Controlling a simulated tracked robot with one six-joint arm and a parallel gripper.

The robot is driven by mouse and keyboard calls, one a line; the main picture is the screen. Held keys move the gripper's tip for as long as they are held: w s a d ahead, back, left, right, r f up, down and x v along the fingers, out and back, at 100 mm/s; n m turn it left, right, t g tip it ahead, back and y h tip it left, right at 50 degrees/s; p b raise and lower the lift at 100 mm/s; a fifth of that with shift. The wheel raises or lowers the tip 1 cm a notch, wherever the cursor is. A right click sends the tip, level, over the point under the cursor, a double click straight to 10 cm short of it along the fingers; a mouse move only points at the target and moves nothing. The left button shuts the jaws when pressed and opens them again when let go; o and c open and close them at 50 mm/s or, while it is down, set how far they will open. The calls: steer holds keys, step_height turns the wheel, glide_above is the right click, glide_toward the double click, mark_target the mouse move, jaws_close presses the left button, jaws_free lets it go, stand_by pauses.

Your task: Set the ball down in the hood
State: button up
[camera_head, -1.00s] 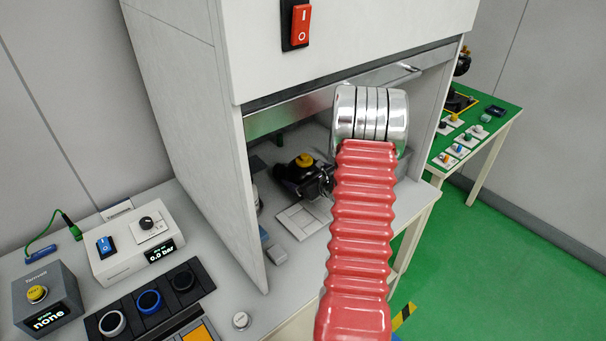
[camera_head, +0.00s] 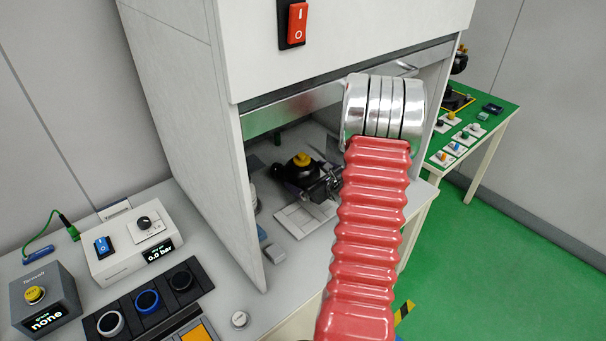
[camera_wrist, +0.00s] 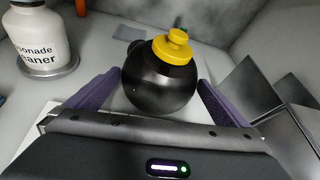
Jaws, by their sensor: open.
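The black ball (camera_head: 298,168) with a yellow knob on top is inside the hood (camera_head: 232,180), upright on its light grey floor. In the wrist view the ball (camera_wrist: 158,88) stands between and a little ahead of my two purple fingers. My gripper (camera_wrist: 160,80) is open, with a finger on each side of the ball; I see no clear contact. In the head view my gripper (camera_head: 325,184) is small and partly hidden behind my red arm sleeve, just right of the ball. The ball's underside is partly hidden by my gripper body.
A white bottle (camera_wrist: 38,35) stands on a round grey base at the left inside the hood. The raised sash (camera_head: 290,110) crosses above the opening. Dark panels (camera_wrist: 250,90) stand at right.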

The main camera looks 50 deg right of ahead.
steer(key=v, duration=0.7)
stand_by(0.8)
